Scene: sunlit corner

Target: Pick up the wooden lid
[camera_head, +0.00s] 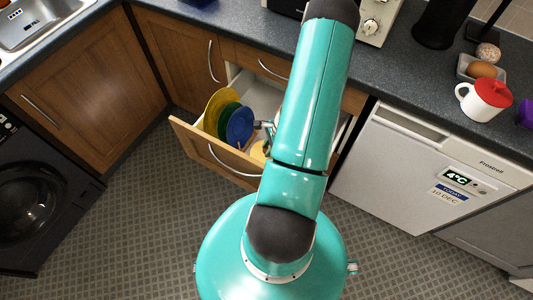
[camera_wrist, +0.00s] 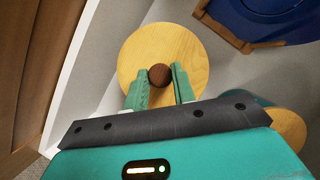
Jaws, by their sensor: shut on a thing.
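The wooden lid (camera_wrist: 197,58) is a pale round wooden disc with a dark brown round knob (camera_wrist: 160,75) at its centre. In the wrist view it lies in front of my gripper (camera_wrist: 161,78), whose two green fingers are shut on the knob from both sides. In the head view a small part of the lid (camera_head: 259,151) shows inside the open drawer (camera_head: 216,158), mostly hidden by my arm. My gripper (camera_head: 268,128) is partly hidden there too. Whether the lid touches the drawer floor I cannot tell.
Yellow, green and blue plates (camera_head: 239,126) stand upright in the drawer, left of my gripper. In the wrist view a blue plate (camera_wrist: 262,18) is close at the upper right. Another round wooden piece (camera_wrist: 290,128) is at the right. The drawer's walls surround my gripper.

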